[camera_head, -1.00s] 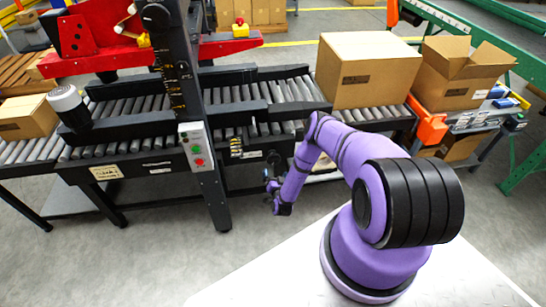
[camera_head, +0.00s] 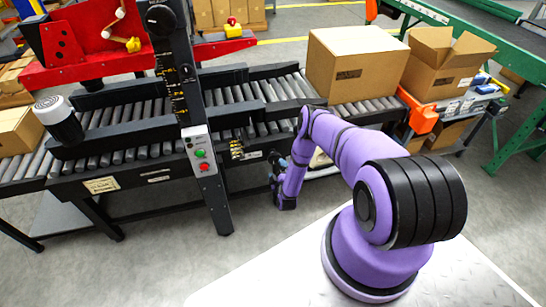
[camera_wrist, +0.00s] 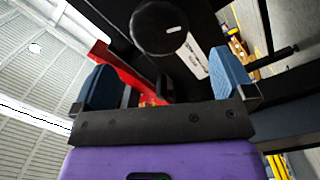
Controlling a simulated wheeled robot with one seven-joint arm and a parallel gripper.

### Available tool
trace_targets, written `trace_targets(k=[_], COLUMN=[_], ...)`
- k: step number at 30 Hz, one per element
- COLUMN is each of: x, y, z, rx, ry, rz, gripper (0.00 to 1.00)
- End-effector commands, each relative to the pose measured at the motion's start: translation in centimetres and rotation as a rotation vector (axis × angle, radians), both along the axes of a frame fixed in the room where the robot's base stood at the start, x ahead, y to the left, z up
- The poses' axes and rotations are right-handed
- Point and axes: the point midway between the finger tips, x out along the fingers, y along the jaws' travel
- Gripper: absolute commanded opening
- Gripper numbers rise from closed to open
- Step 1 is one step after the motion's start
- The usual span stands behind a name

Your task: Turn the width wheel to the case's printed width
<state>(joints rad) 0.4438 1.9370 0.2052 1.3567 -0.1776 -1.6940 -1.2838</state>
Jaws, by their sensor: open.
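My gripper (camera_head: 276,165) is open at the side of the black roller conveyor frame, right of the black post. In the wrist view, my gripper (camera_wrist: 167,80) shows two blue finger pads set wide apart with nothing held between them. A black round wheel (camera_wrist: 158,28) with a white mark lies beyond and roughly between the fingertips, apart from them. In the head view the wheel is hard to separate from my fingers. The closed brown case (camera_head: 357,66) stands on the rollers, with a dark printed label too small to read. A yellowish scale (camera_head: 237,150) is on the frame.
A control box (camera_head: 201,150) with red and green buttons is on the black post (camera_head: 165,50), left of my gripper. An open carton (camera_head: 445,65) stands at right by an orange part (camera_head: 420,113). Grey floor (camera_head: 170,245) in front is clear.

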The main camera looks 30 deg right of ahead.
Motion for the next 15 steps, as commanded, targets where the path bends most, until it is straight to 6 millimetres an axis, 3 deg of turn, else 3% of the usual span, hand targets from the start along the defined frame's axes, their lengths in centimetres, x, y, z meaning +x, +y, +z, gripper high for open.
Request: trace_targets(k=[15], x=[7.8], y=[-2.8], z=[0.0], rx=[0.002], ry=[-0.002], rz=[-0.002], gripper=[1.0])
